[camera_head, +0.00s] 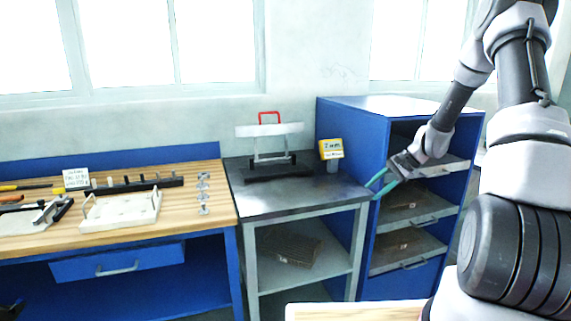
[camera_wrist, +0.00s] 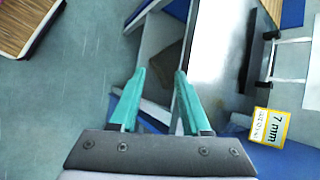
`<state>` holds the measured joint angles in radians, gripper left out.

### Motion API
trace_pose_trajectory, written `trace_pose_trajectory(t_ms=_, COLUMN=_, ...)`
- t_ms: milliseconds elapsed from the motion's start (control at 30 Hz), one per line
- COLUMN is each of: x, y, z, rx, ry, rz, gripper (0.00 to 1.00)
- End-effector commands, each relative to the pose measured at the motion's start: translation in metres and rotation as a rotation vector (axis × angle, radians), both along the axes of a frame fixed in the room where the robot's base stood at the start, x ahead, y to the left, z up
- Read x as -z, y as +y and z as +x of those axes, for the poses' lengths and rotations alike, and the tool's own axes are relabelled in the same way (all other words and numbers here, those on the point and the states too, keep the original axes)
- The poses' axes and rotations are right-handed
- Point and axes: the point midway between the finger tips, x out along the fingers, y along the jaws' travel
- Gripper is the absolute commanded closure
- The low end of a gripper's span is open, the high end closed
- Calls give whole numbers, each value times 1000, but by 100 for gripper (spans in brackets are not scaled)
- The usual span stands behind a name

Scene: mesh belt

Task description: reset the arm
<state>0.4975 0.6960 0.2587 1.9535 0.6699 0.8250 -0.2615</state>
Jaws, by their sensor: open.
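My arm is raised on the right of the head view and bends down to the left. My gripper (camera_head: 377,188) is in front of the blue cabinet's left edge, near the right end of the metal-topped table. In the wrist view my gripper (camera_wrist: 164,72) shows two teal fingers spread apart with nothing between them. Below and beyond the fingers are the floor, the table's lower shelf and the metal top.
The metal-topped table (camera_head: 290,195) carries a stand with a red handle (camera_head: 269,117) and a yellow "7 mm" sign (camera_head: 331,148). The blue cabinet (camera_head: 352,135) holds trays on shelves. A wooden workbench (camera_head: 120,230) with tools stands left. Open floor (camera_wrist: 70,90) shows in the wrist view.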

Motion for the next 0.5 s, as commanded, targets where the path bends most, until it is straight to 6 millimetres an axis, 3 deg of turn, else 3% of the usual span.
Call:
trace_pose_trajectory(t_ms=33, x=-27, y=6, z=-6, rx=-36, ry=-29, rz=-44, gripper=53)
trace_pose_trajectory(t_ms=200, x=-99, y=22, z=-34, rx=-135, ry=-104, rz=-173, gripper=53)
trace_pose_trajectory(t_ms=500, x=-207, y=46, z=-109, rx=-265, ry=-255, rz=-384, gripper=53)
